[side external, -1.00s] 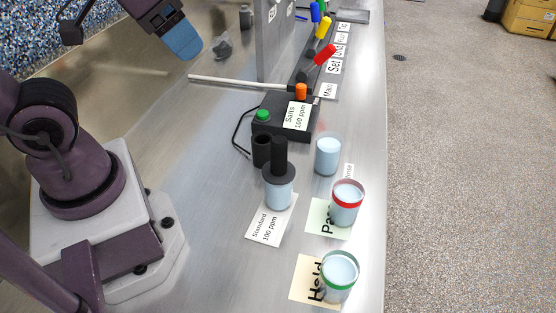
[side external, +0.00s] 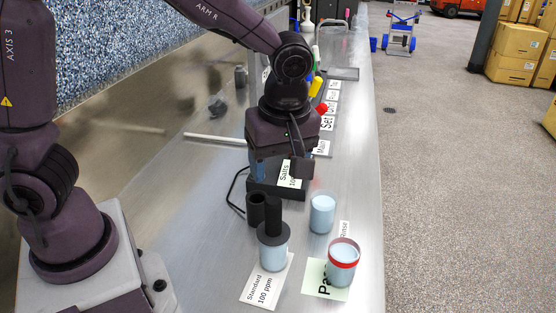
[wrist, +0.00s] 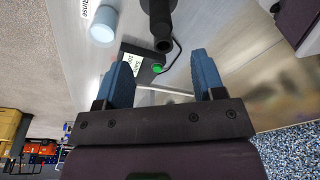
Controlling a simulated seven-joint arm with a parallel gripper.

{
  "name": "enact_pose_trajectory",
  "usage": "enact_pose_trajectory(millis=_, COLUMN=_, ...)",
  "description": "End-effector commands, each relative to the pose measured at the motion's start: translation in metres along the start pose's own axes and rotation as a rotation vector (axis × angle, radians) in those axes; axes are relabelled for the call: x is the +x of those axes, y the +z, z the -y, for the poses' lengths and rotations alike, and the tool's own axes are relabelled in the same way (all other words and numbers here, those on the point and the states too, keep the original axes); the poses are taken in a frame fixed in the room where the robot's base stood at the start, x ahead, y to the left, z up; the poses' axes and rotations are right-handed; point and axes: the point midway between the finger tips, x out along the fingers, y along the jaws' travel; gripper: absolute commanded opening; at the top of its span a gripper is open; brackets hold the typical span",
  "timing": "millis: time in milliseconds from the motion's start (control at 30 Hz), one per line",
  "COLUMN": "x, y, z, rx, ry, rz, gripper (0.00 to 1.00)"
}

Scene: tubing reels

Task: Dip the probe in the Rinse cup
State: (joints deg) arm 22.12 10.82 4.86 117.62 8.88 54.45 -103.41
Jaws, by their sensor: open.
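The black probe (side external: 274,217) stands upright in the Standard cup (side external: 273,255), its wide dark collar over the cup's rim. The Rinse cup (side external: 321,214), holding pale blue liquid, stands to the right of and behind it, and also shows at upper left in the wrist view (wrist: 104,25). Beside the probe is an empty black holder (side external: 256,208). My gripper (wrist: 160,64) is open and empty, above the black meter. In the side view its blue fingers are partly hidden by my wrist. The probe's lower part is hidden inside the cup.
The black meter (side external: 262,189) with its cable stands behind the cups, its green button (wrist: 157,68) visible from the wrist. A red-rimmed cup (side external: 343,262) stands on a card at front right. A pale rod (side external: 215,137) lies left. Coloured-handled valves stand behind my gripper.

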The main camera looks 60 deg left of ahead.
Motion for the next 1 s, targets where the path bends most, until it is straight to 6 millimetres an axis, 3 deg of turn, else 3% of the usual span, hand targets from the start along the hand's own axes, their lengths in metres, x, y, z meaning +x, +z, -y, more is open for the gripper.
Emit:
enact_pose_trajectory(millis=133, x=0.000, y=-0.001, z=0.001, rx=-0.137, ry=-0.001, rz=-0.002, gripper=0.63)
enact_pose_trajectory(millis=333, x=0.015, y=-0.001, z=0.001, rx=-0.165, ry=-0.004, rz=-0.003, gripper=0.63)
enact_pose_trajectory(millis=800, x=0.102, y=-0.001, z=0.002, rx=-0.163, ry=-0.006, rz=-0.003, gripper=0.63)
enact_pose_trajectory(millis=1000, x=0.123, y=-0.001, z=0.001, rx=-0.162, ry=-0.003, rz=-0.002, gripper=0.63)
